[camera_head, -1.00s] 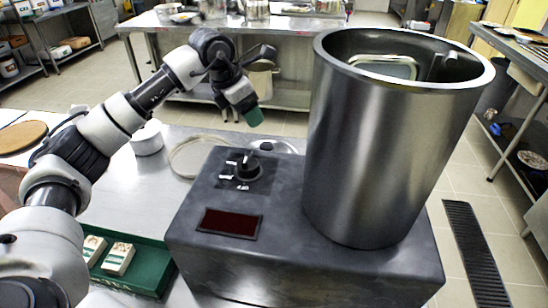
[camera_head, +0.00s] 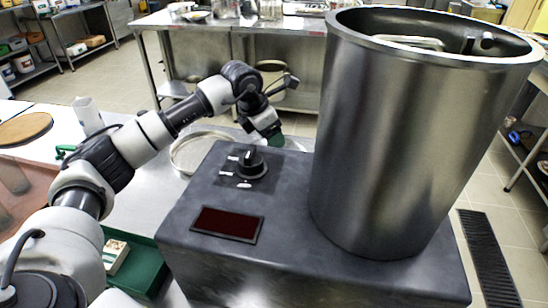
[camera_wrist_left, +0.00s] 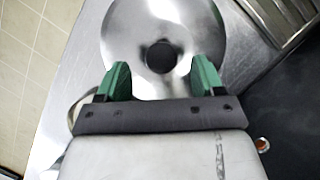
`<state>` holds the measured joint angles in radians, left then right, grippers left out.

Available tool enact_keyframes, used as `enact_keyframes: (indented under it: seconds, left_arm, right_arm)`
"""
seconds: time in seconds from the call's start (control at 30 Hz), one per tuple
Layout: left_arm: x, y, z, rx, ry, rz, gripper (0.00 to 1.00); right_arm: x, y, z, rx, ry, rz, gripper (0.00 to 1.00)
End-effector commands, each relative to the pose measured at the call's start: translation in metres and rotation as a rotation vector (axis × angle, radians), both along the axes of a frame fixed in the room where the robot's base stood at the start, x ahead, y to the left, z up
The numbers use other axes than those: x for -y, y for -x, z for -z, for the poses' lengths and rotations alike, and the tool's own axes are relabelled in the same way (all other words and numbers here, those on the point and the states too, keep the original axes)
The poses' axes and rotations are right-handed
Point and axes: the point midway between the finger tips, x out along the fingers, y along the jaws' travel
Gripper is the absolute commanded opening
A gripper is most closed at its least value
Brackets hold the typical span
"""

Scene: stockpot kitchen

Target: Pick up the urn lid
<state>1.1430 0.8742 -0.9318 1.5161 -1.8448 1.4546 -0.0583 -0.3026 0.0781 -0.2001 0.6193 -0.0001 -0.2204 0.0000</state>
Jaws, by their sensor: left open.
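The urn lid (camera_wrist_left: 163,25) is a shiny round metal disc with a dark round knob (camera_wrist_left: 161,56) at its centre. It fills the upper middle of the left wrist view. In the head view only a thin part of the lid (camera_head: 293,145) shows behind the dark urn base, beside my gripper. My left gripper (camera_wrist_left: 162,78) is open, with green fingertips on either side of the knob in the picture and nothing held. It also shows in the head view (camera_head: 275,139), pointing down over the lid. Whether the fingertips touch the lid is unclear. My right gripper is not in view.
The tall steel urn (camera_head: 410,140) stands on a dark base (camera_head: 310,265) with a control knob (camera_head: 252,164), right of my left gripper. A round ring-like item (camera_head: 190,150) lies on the counter to the left. A green tray (camera_head: 145,275) sits nearer.

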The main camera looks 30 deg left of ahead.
Motion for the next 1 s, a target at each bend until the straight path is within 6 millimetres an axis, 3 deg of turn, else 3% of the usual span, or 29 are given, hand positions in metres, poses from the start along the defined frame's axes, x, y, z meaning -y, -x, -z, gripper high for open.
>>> enact_keyframes:
  seconds: [0.23, 0.53, 0.9, 1.0]
  left_arm:
    - [0.007, -0.009, 0.035, -0.001, 0.000, 0.001, 0.68]
    - [0.008, -0.011, 0.040, 0.000, 0.000, 0.001, 0.68]
    - [0.008, -0.011, 0.040, 0.001, -0.001, 0.001, 0.13]
    - [0.008, -0.011, 0.039, 0.002, 0.000, 0.001, 0.10]
  right_arm:
    - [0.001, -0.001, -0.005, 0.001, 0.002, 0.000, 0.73]
    - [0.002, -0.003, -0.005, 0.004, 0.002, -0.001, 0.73]
    - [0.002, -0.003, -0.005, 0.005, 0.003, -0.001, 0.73]
    - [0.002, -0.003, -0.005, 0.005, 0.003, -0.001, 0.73]
